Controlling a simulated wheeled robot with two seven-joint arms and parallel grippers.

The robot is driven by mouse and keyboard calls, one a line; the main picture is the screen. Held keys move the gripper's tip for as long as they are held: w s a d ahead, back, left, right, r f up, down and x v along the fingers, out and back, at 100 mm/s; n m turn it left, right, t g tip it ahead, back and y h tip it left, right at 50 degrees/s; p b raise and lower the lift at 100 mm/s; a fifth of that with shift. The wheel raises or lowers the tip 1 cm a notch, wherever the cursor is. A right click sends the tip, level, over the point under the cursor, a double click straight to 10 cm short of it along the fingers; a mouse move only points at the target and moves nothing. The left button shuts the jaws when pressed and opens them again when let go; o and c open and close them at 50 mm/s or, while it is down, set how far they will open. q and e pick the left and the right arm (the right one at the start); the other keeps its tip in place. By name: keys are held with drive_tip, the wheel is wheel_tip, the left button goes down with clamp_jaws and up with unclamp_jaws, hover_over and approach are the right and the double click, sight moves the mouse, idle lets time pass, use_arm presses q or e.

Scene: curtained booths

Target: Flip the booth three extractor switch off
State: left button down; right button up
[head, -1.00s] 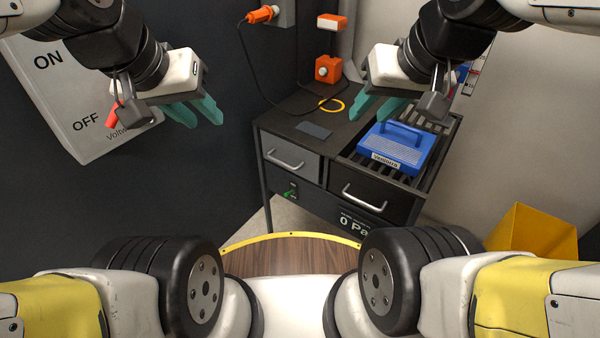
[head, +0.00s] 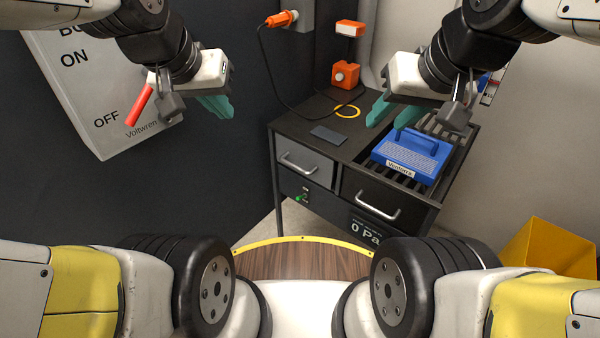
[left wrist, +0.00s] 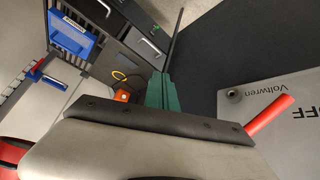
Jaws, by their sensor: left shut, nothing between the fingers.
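A light grey switch box (head: 105,100), marked ON, OFF and Voltwren, hangs on the dark wall at the left. Its top lettering is cut off by my arm. Its red lever (head: 138,106) slants down with its tip beside the OFF mark; its root is hidden behind my left wrist. The lever (left wrist: 268,118) also shows at the right in the left wrist view. My left gripper (head: 217,106) is shut and empty, to the right of the lever in the picture; no contact shows. My right gripper (head: 391,112) is open and empty, over the cart.
A dark cart (head: 320,110) stands ahead, with a blue Ventora unit (head: 408,155) on its slatted right part and a small green lever (head: 300,197) on its front. An orange plug (head: 281,19) hangs on the wall. A yellow bin (head: 552,248) stands at the right.

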use_arm(q)
drive_tip(key=w+d+f+m+t, duration=0.1)
drive_tip(key=w+f+m, duration=0.1)
drive_tip(key=w+f, duration=0.75)
drive_tip(key=w+d+f+m, duration=0.1)
drive_tip(key=w+f+m, duration=0.1)
drive_tip(key=w+f, duration=0.8)
drive_tip(key=w+d+f+m+h, duration=0.1)
drive_tip(key=d+f, duration=0.3)
drive_tip(key=f, duration=0.7)
drive_tip(key=w+d+f+m+t+h, duration=0.1)
drive_tip(key=d+f+m+h, duration=0.2)
drive_tip(key=f, duration=0.9)
drive_tip(key=shift+w+d+f+m, duration=0.2)
drive_tip(key=shift+d+f+m, duration=0.1)
drive_tip(key=shift+d, duration=0.35)
